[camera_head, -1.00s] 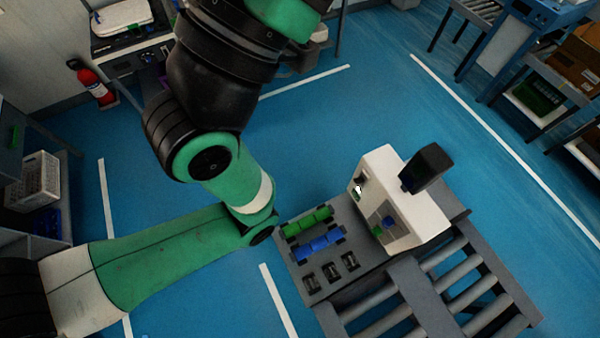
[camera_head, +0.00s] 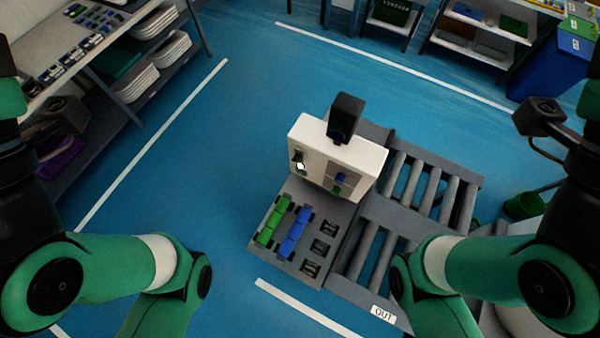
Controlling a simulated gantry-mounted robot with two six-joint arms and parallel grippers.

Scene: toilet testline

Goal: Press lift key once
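A white control box (camera_head: 345,155) stands in the middle of the head view, with a dark screen-like block (camera_head: 345,117) on top. Its front face carries a dark switch with a white spot (camera_head: 299,163), a blue key (camera_head: 341,178) and a green key (camera_head: 336,189). No lettering is readable, so I cannot tell which is the lift key. My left gripper (camera_head: 62,120) is at the far left edge and my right gripper (camera_head: 540,118) at the far right edge. Both are well apart from the box. Their fingers are too dark and too partly seen to judge.
A grey plate in front of the box carries green blocks (camera_head: 272,222), blue blocks (camera_head: 294,233) and black pieces (camera_head: 318,247). A roller conveyor (camera_head: 430,190) adjoins on the right. A shelf bench (camera_head: 40,75) stands at upper left. Blue floor (camera_head: 250,100) is open around the box.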

